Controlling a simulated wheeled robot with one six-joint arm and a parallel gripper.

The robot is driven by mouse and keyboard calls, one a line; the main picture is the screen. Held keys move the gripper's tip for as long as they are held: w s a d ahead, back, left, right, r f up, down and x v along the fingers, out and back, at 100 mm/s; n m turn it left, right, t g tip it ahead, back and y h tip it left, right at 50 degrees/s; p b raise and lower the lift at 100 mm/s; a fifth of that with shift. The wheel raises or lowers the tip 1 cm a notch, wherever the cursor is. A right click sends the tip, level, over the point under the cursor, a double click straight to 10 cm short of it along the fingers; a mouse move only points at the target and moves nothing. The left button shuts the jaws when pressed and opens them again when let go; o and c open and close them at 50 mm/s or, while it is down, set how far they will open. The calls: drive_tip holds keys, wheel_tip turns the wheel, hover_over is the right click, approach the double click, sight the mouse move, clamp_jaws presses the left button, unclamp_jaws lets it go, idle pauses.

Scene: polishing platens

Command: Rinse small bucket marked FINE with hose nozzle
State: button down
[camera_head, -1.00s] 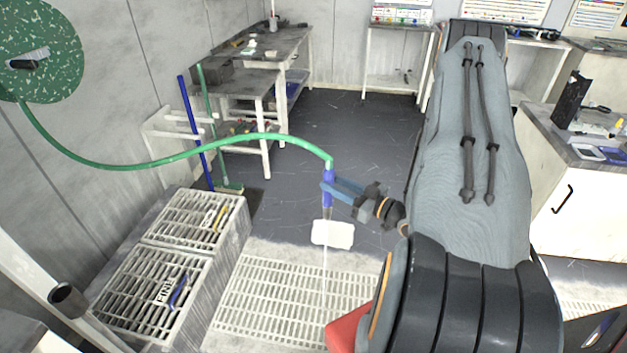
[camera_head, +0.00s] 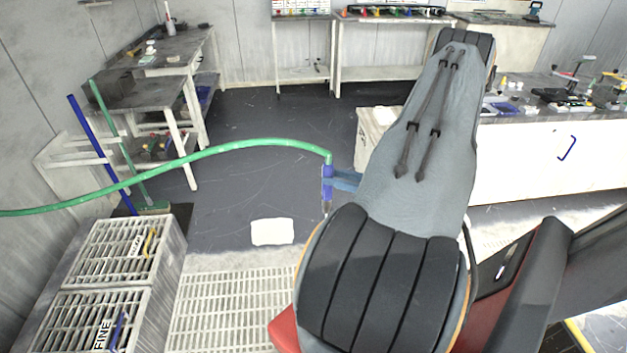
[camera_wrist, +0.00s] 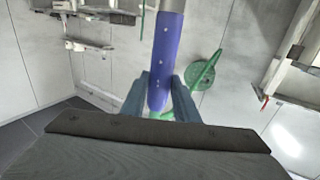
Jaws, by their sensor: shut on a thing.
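My gripper (camera_head: 343,180) is shut on the blue hose nozzle (camera_head: 328,178), which points down with its grey tip at the bottom. In the wrist view, the blue fingers of my gripper (camera_wrist: 162,95) press on both sides of the nozzle (camera_wrist: 164,55). The green hose (camera_head: 215,150) arcs from its top to the left. At lower left, a white label reading FINE (camera_head: 103,334) and a blue curved piece show at the near grated unit (camera_head: 68,308). I cannot make out a bucket body there. My gripper is well to the right of the label.
A second grated unit (camera_head: 88,238) holds another label and a yellow piece. A floor grate (camera_head: 225,310) lies right of them. A white block (camera_head: 272,232) is on the dark floor. A blue pole (camera_head: 98,150) leans at left. A white cabinet (camera_head: 530,160) stands at right.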

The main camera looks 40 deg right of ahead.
drive_tip(key=s+d+f+b, duration=0.1)
drive_tip(key=s+d+b, duration=0.8)
drive_tip(key=d, duration=0.4)
drive_tip(key=s+d+f+b, duration=0.2)
drive_tip(key=s+d+b, duration=0.6)
drive_tip(key=d, duration=0.6)
drive_tip(key=shift+s+f+b, duration=0.3)
drive_tip(key=shift+s+b, duration=0.05)
drive_tip(key=shift+s, duration=0.15)
drive_tip(key=shift+w, duration=0.1)
